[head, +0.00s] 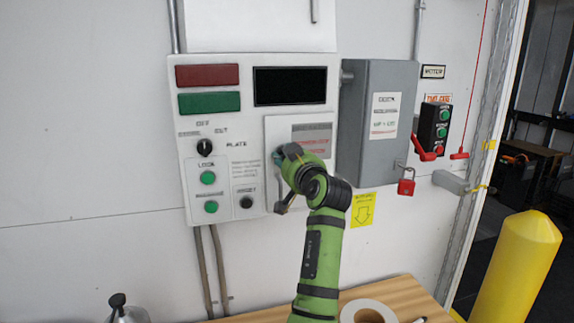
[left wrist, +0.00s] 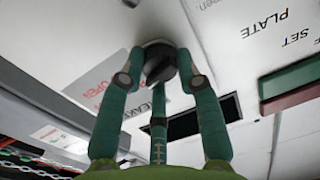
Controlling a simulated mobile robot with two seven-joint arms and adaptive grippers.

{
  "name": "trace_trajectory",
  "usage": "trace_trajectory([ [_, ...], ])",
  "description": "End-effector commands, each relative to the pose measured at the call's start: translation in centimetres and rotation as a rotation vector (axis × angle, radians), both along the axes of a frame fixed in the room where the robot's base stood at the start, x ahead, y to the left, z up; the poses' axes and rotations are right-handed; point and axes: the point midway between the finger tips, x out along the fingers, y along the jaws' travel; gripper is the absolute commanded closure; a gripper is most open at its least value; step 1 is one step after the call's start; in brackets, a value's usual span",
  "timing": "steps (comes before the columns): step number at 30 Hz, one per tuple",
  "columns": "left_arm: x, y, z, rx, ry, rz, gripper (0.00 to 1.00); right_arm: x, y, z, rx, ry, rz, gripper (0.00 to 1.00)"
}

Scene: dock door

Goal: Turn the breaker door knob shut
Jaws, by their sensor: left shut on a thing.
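The breaker door (head: 275,132) is a pale square panel with a grey label, set in the right part of the white control panel (head: 215,120). In the head view my left gripper (head: 281,160) is against the door, and my green wrist hides the knob and the door's lower part. Whether the door lies fully flush cannot be told. My right gripper is in neither view.
A black selector knob (head: 204,147), green buttons (head: 208,177) and a black button (head: 246,202) are left of the door. A grey box (head: 365,145) juts out at right, with a red padlock (head: 406,187) nearby. A wooden table (head: 385,287) is below.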

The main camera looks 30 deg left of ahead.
Motion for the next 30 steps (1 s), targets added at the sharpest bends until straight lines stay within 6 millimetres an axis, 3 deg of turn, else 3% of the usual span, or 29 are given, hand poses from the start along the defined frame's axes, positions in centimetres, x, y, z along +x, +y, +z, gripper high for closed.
trace_trajectory([
  [1,0.0,0.0,-0.6,-0.024,-0.032,0.000,0.99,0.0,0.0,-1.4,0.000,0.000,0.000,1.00],
  [3,0.0,0.0,-0.6,-0.062,-0.075,0.000,0.99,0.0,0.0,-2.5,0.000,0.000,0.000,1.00],
  [12,0.0,0.0,-0.5,-0.244,-0.288,-0.001,0.99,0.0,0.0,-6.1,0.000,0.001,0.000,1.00],
  [30,-0.1,0.1,0.0,-0.614,-0.720,0.000,0.99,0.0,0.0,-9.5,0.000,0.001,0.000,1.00],
])
